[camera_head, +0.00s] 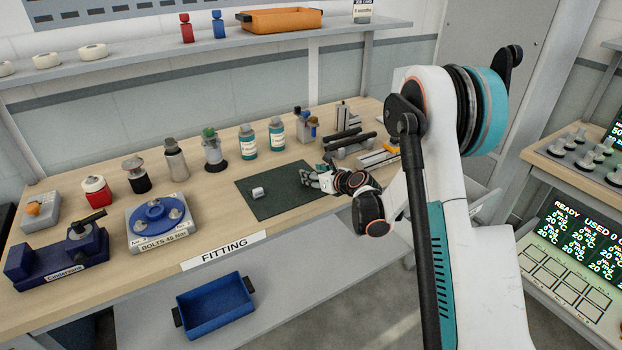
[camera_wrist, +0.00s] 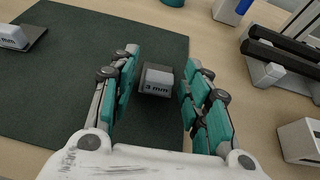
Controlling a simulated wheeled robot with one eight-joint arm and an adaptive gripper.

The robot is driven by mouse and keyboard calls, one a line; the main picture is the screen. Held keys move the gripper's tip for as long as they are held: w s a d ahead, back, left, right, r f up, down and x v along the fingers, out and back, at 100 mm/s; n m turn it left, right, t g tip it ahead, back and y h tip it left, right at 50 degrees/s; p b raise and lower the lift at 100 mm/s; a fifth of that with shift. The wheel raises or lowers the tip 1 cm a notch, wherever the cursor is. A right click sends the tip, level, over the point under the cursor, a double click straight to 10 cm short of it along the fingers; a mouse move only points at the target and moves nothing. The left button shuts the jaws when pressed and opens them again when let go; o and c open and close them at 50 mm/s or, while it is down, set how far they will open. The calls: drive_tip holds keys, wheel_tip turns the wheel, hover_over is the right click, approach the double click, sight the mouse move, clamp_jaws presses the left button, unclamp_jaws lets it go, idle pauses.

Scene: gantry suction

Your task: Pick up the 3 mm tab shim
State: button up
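The 3 mm tab shim (camera_wrist: 156,81) is a small grey block with "3 mm" on its face. It lies on the dark green mat (camera_wrist: 60,120) in the wrist view. My gripper (camera_wrist: 160,72) is open, with one teal finger on each side of the shim and a visible gap to both. In the head view my gripper (camera_head: 306,177) is low over the right part of the mat (camera_head: 290,205) and hides this shim. Another grey shim (camera_head: 258,192) lies to the left on the mat; it shows at the left edge of the wrist view (camera_wrist: 12,38), its label partly cut off.
Grey blocks with black bars (camera_wrist: 284,62) stand right of the mat. Bottles (camera_head: 248,142) and jars line the back of the bench. A blue round bolt holder (camera_head: 156,215) and blue vise (camera_head: 80,244) stand left. The mat's front part is clear.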

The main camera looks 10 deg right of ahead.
drive_tip(key=c, duration=0.5)
drive_tip(key=shift+c, duration=0.2)
drive_tip(key=shift+r, duration=0.1)
